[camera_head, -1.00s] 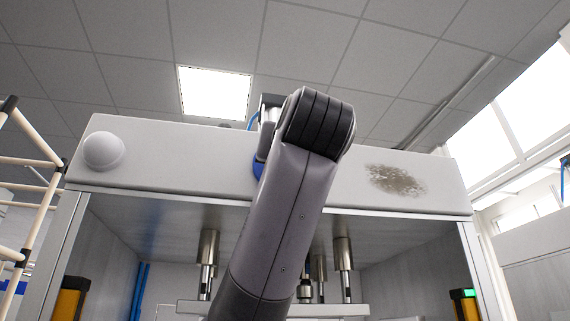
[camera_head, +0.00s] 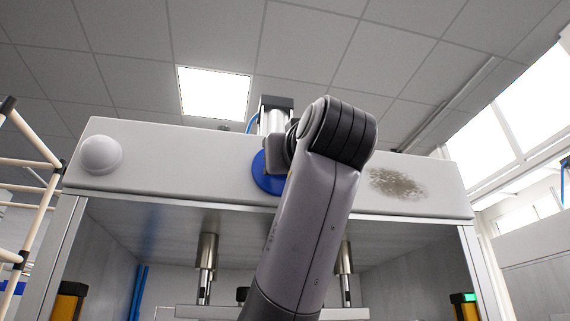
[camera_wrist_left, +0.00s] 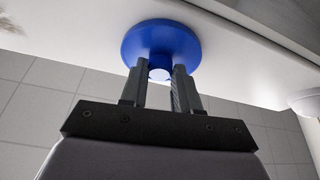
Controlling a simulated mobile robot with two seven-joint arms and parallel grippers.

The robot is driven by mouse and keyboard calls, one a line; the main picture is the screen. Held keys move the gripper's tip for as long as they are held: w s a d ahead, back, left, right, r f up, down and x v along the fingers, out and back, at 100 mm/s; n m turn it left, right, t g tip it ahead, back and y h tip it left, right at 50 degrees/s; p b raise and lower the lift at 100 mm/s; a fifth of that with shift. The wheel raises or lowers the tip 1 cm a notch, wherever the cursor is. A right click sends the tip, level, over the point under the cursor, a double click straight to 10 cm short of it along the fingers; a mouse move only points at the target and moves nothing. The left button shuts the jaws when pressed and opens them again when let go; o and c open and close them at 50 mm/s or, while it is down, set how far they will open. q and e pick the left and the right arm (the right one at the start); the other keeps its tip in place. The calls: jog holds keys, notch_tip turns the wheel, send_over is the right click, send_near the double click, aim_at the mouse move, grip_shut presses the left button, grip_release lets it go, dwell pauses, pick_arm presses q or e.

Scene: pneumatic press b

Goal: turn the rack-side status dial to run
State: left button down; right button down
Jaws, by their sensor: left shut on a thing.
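The status dial is a round blue disc (camera_head: 262,176) on the white front beam of the press. It also shows large in the left wrist view (camera_wrist_left: 160,38), with a small pale round part at its middle between my fingers. My left gripper (camera_wrist_left: 161,72) reaches up to the dial, its two dark fingers at the lower face of the disc, shut on its middle part. In the head view my left arm covers the right part of the disc and hides the fingertips. Any dial marking or pointer is not visible. My right gripper is not in view.
The white beam (camera_head: 170,157) has a round white dome (camera_head: 100,155) at its left end and a dark stain (camera_head: 396,184) at right. Metal columns (camera_head: 207,252) stand below the beam. A cream pipe rack (camera_head: 28,163) is at far left.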

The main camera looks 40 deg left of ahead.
pick_arm(q)
jog(key=shift+w+d+r+n+g+y+p, duration=0.1)
jog(key=shift+n+g+y+p, duration=0.45)
jog(key=shift+n, duration=0.9)
jog(key=shift+w+d+n+g+y+p, duration=0.2)
jog(key=shift+n+g, duration=0.65)
jog(key=shift+n, duration=0.6)
jog(key=shift+s+a, duration=0.15)
jog(key=c, duration=0.8)
grip_release()
jog(key=b+v, duration=0.2)
jog(key=v, duration=0.5)
jog(key=shift+s, duration=0.1)
